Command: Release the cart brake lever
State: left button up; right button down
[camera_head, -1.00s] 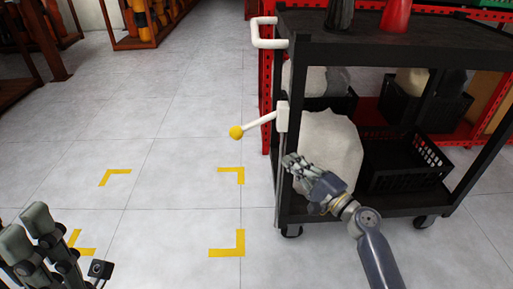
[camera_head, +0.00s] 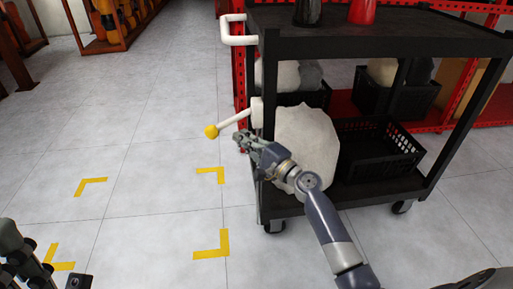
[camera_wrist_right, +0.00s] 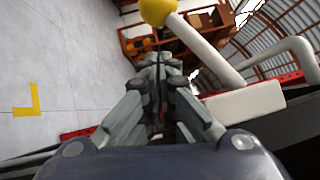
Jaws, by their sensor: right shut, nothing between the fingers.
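The brake lever (camera_head: 233,118) is a white rod with a yellow ball knob (camera_head: 211,131) at its end. It slopes down to the left from a white mount (camera_head: 257,112) on the black cart's (camera_head: 375,38) left post. In the right wrist view the knob (camera_wrist_right: 157,11) and the white rod (camera_wrist_right: 208,48) show at the top, beyond the fingertips. My right gripper (camera_head: 241,138) is shut and empty, just below and right of the knob, apart from it. My left gripper (camera_head: 22,262) shows only partly at the lower left; its fingertips are not clear.
A white push handle (camera_head: 238,30) juts from the cart's upper left. The lower shelf holds a pale sack (camera_head: 305,145) and a black crate (camera_head: 378,155). Yellow corner marks (camera_head: 212,245) lie on the open floor to the left. Red racking (camera_head: 470,85) stands behind.

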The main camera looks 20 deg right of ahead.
aim_at(229, 121)
jog(key=shift+w+a+r, duration=0.1)
jog(key=shift+w+a, duration=0.1)
jog(key=shift+a, duration=0.35)
jog(key=shift+w+a+r, duration=0.15)
jog(key=shift+a, duration=0.4)
jog(key=shift+w+a+r, duration=0.1)
jog(key=shift+w+a, duration=0.1)
jog(key=shift+a, duration=0.35)
jog(key=shift+a+r+m+b, duration=0.15)
jog(key=shift+a+m+b, duration=0.1)
jog(key=shift+m+b, duration=0.2)
